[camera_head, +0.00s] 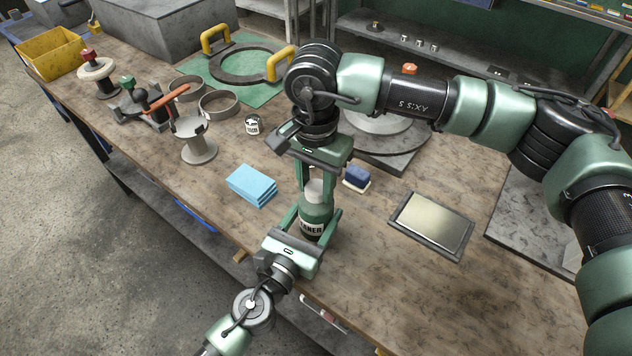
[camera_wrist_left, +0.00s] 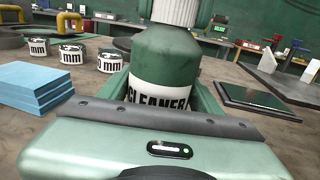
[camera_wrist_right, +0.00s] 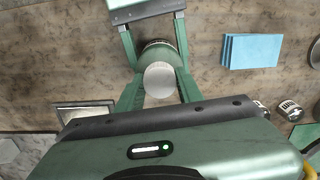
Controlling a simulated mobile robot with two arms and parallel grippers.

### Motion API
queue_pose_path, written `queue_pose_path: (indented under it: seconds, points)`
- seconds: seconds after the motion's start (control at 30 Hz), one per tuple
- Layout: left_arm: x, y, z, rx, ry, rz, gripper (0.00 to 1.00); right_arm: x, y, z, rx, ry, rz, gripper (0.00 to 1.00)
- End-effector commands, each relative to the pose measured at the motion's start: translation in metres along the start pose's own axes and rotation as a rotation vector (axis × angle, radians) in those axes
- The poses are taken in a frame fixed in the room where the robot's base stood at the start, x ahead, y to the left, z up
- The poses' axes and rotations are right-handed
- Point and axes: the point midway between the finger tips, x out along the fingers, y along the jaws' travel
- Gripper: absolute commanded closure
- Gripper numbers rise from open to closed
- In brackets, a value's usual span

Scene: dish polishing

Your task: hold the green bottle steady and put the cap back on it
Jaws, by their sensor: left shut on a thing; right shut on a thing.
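The green bottle (camera_head: 312,222) stands upright near the front edge of the workbench, its white label partly showing. My left gripper (camera_head: 318,217) is shut on the bottle's body from the front; the bottle also fills the middle of the left wrist view (camera_wrist_left: 165,65). The white cap (camera_head: 315,189) is at the top of the bottle, in line with it. My right gripper (camera_head: 315,186) comes from above and is shut on the cap. The cap also shows from above in the right wrist view (camera_wrist_right: 160,80). Whether it is seated on the neck I cannot tell.
Blue pads (camera_head: 250,186) lie left of the bottle. A small labelled tin (camera_head: 252,125) and a grey stand (camera_head: 197,143) are farther left.

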Motion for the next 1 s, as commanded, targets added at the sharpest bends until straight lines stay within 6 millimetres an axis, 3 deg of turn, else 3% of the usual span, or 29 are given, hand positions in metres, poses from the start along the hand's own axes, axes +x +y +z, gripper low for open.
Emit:
queue_pose_path:
  seconds: [1.0]
  points:
    - [-0.0007, -0.0003, -0.0022, -0.001, 0.004, 0.0, 1.0, 0.0013, -0.0001, 0.0, 2.221, -0.003, 0.0, 1.0]
